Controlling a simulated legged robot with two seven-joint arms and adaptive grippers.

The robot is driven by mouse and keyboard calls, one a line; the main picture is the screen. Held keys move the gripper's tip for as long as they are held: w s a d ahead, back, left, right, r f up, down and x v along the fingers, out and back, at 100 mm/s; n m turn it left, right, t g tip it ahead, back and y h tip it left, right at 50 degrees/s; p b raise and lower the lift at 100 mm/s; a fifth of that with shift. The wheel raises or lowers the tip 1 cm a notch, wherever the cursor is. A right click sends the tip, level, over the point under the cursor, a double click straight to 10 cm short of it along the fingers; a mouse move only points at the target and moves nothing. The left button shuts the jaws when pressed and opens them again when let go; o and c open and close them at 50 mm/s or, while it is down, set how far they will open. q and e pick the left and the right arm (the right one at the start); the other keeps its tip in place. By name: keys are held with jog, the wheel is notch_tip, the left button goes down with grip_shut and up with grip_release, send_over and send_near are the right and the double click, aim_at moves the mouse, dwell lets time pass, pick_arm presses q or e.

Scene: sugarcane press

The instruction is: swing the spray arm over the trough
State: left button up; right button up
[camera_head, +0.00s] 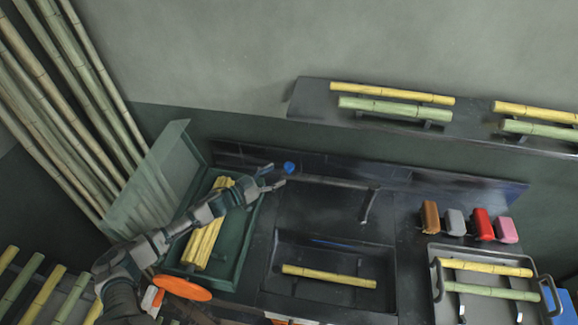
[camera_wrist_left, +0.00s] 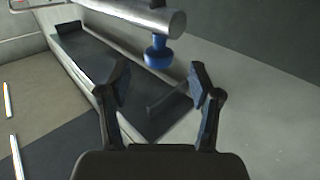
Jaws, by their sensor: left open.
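The spray arm (camera_head: 335,182) is a thin metal pipe above the back of the counter. It has a blue knob (camera_head: 289,168) at its left end and a bent part at its right. In the left wrist view the knob (camera_wrist_left: 157,52) sits below a thick metal tube (camera_wrist_left: 150,14). My left gripper (camera_head: 274,178) is open beside the knob; in the wrist view its fingers (camera_wrist_left: 158,84) are apart with nothing between them, and the knob shows just beyond. The trough (camera_head: 270,278) is a dark basin in front of the pipe, with a yellow cane inside. My right gripper is out of view.
A green box (camera_head: 240,255) with yellow canes lies under my left arm, its lid raised. A tray (camera_head: 437,252) with canes and several coloured blocks (camera_head: 480,224) stand at the right. A shelf (camera_head: 310,98) holds canes on the wall. Tall canes lean at the left.

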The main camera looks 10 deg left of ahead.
aim_at(289, 168)
pick_arm(q)
jog(key=x, duration=0.5)
jog(key=shift+w+d, duration=0.25)
jog(key=shift+d, duration=0.05)
jog(key=shift+w+d, duration=0.1)
jog(key=shift+w, duration=0.15)
grip_shut()
